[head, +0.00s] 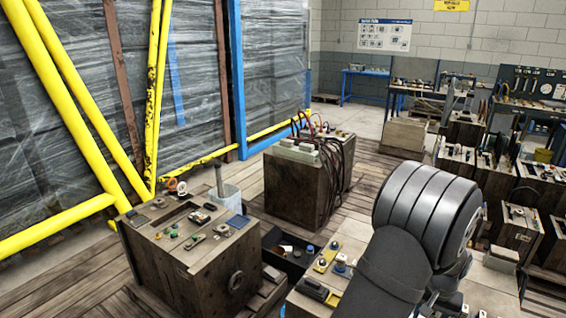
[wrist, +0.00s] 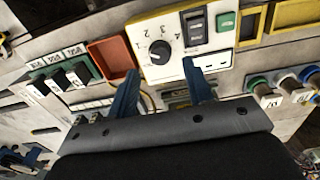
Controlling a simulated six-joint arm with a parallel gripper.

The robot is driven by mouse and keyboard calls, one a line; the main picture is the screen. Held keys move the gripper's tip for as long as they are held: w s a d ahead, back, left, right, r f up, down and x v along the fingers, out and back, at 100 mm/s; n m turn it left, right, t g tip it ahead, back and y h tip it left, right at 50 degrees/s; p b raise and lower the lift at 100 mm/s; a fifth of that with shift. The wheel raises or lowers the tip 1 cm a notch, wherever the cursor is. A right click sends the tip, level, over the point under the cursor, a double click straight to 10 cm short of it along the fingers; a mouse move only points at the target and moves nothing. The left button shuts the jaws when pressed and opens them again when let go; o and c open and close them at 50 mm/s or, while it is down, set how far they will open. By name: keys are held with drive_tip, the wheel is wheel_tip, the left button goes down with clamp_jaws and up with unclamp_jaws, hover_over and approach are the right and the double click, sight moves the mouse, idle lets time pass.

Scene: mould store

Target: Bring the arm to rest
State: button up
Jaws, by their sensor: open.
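My arm (head: 425,210) rises at the lower right of the head view, with a thick grey ribbed joint and a dark link. My gripper (wrist: 161,68) shows in the wrist view as two blue fingers set apart, with nothing held between them. The fingers point toward a pale panel (wrist: 235,108) with switches and a dial. I cannot tell whether the fingertips touch it. The gripper cannot be made out in the head view, where the arm covers part of the scene.
The panel carries a black dial (wrist: 160,52), a green switch block (wrist: 65,65) and round buttons (wrist: 287,80). A wooden block (head: 190,255) with small parts and a cable-draped block (head: 300,185) stand left of my arm. Yellow rails (head: 75,95) line the left. Wooden floor (head: 380,165) shows between.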

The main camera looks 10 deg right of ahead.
wheel_tip(320, 180, up, 8)
drive_tip(key=shift+f, duration=0.2)
